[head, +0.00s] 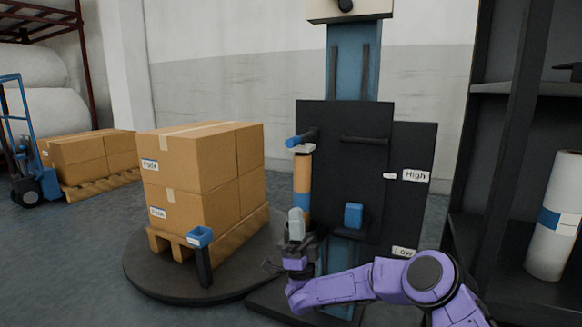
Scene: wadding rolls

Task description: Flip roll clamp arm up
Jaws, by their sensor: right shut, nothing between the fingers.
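The roll clamp arm (302,138) is a short dark bar with a blue end on the upper left of the black carriage plate (345,185). It sits level, just above the top of a slim upright roll (302,172) with tan, orange, white and blue bands. My right gripper (296,212) points up at the foot of this roll, well below the clamp arm. Its pale fingers are together and hold nothing. It hides the bottom of the roll, and whether it touches the roll I cannot tell. My left gripper is not in view.
Stacked cartons (205,175) stand on a pallet on a round turntable (190,285), with a blue-topped post (202,255) in front. A dark shelf (500,190) with a white roll (555,220) stands at right.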

